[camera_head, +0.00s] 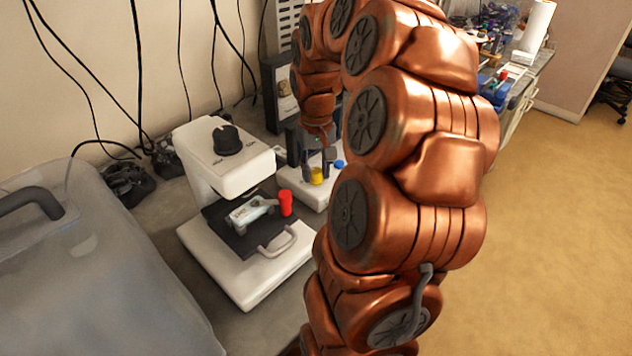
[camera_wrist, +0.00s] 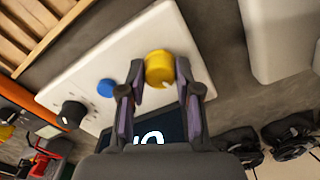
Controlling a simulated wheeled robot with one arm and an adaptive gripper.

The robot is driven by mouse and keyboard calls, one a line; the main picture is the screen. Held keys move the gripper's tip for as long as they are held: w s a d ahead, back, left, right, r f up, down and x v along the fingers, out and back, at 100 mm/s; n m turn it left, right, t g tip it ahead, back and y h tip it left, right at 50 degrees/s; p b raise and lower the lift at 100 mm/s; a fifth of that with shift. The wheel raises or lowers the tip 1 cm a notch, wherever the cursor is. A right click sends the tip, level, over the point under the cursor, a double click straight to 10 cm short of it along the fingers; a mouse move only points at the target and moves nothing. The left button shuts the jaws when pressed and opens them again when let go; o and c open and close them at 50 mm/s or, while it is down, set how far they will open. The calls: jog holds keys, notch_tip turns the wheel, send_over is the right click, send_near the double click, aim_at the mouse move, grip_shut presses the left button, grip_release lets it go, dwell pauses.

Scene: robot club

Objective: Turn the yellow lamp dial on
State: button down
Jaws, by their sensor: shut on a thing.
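The yellow lamp dial (camera_wrist: 159,66) is a round knob with a small white mark, on a white panel (camera_wrist: 75,84). The dial (camera_head: 317,176) shows small in the head view, at the end of my arm. My gripper (camera_wrist: 160,76) has one finger on each side of the dial and is shut on it. A blue button (camera_wrist: 106,88) and a black knob (camera_wrist: 73,113) sit on the same panel, to the left in the wrist view. A dark screen (camera_wrist: 173,124) with a white figure is partly hidden behind my gripper.
A white machine (camera_head: 245,282) with a black knob (camera_head: 228,139), a red knob (camera_head: 286,203) and a handle (camera_head: 279,241) stands left of the dial's device. A grey bin (camera_head: 110,290) fills the left front. Black cables hang along the wall.

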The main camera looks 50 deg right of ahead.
jog(key=m+b, duration=0.1)
jog(key=m, duration=0.1)
jog(key=m+b, duration=0.1)
jog(key=b, duration=0.1)
jog(key=shift+f+m+b, duration=0.3)
jog(key=shift+m, duration=0.1)
jog(key=m+b, duration=0.2)
jog(key=shift+r+m, duration=0.1)
jog(key=shift+m, duration=0.3)
jog(key=m+b, duration=0.1)
jog(key=m, duration=0.4)
jog(key=shift+r+b, duration=0.1)
jog(key=shift+b, duration=0.2)
jog(key=shift+m, duration=0.4)
jog(key=c, duration=0.8)
grip_release()
jog(key=shift+r, duration=0.15)
